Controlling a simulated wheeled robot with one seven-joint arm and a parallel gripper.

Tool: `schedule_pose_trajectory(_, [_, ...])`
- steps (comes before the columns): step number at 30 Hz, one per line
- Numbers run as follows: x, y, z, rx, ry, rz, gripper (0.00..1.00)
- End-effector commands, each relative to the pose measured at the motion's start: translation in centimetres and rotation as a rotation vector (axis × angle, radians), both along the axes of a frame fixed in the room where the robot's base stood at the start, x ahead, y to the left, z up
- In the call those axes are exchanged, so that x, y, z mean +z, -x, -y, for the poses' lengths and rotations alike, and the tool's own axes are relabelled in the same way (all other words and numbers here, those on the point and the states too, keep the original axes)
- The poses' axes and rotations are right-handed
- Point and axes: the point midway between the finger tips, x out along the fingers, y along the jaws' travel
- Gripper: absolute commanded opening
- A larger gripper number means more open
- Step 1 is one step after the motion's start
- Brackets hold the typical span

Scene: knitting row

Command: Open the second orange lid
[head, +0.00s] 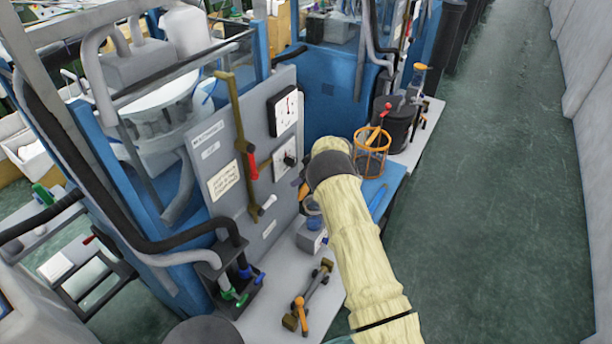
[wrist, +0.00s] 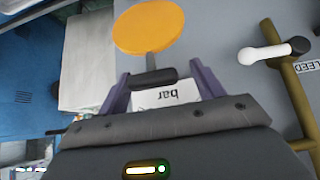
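In the wrist view an orange round lid (wrist: 150,27) stands just beyond my gripper (wrist: 158,73), joined by a short grey stem to a black cylinder (wrist: 153,77). My two purple fingers are spread, one on each side of the black cylinder; I cannot tell if they touch it. Behind them is a white face (wrist: 165,96) marked "bar", upside down. In the head view my arm's end hides the gripper; a small orange piece (head: 304,190) shows at its left, beside the lower gauge (head: 286,160) on the grey panel (head: 215,150).
An upper gauge (head: 284,110) and a brass pipe with a red handle (head: 252,166) are on the panel. A white-handled valve (wrist: 265,52) is at the right in the wrist view. An orange wire basket (head: 371,155) stands on the bench. The green floor (head: 490,200) is clear.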

Motion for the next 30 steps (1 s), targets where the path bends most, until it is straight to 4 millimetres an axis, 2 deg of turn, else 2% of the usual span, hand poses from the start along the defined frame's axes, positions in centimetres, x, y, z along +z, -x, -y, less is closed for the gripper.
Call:
schedule_pose_trajectory(8, [0.1,0.0,0.6,-0.005,0.004,0.0,0.67])
schedule_pose_trajectory(14, [1.3,0.6,1.5,-0.007,0.005,0.0,0.67])
schedule_pose_trajectory(23, [5.2,2.4,3.8,-0.007,0.004,0.002,0.67])
schedule_pose_trajectory(30, [9.0,4.2,6.0,-0.005,0.002,0.003,0.67])
